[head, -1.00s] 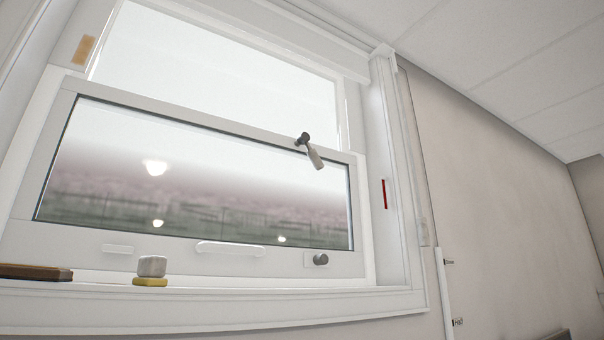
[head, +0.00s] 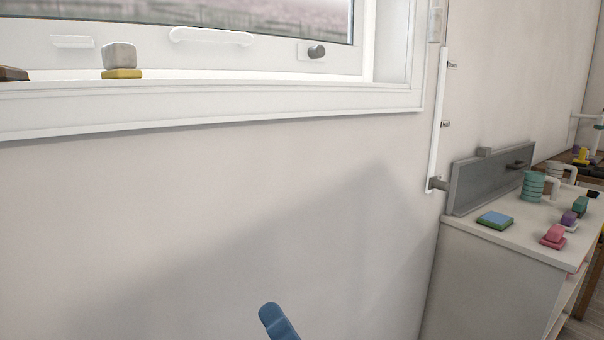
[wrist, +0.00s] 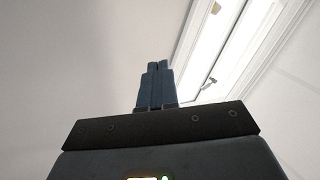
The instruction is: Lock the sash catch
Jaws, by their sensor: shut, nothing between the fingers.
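The sash catch (wrist: 210,83), a small dark pivot with a lever, shows in the wrist view on the white window, right of my fingers. It is too small there to tell its lock state. In the head view the catch is above the frame; only the lower window sash (head: 270,57) shows, with a round dark knob (head: 316,51) and a white pull handle (head: 212,37). My gripper (wrist: 159,66) is shut and empty, its blue fingers together, apart from the window. In the head view a blue part of it (head: 279,322) shows at the bottom, below the sill.
The window sill (head: 200,103) holds a grey block on a yellow base (head: 121,62) and a brown item (head: 13,74). A white cabinet (head: 495,290) with mugs and small toys stands at right. A white vertical rail (head: 439,120) is on the wall. The wall below the window is bare.

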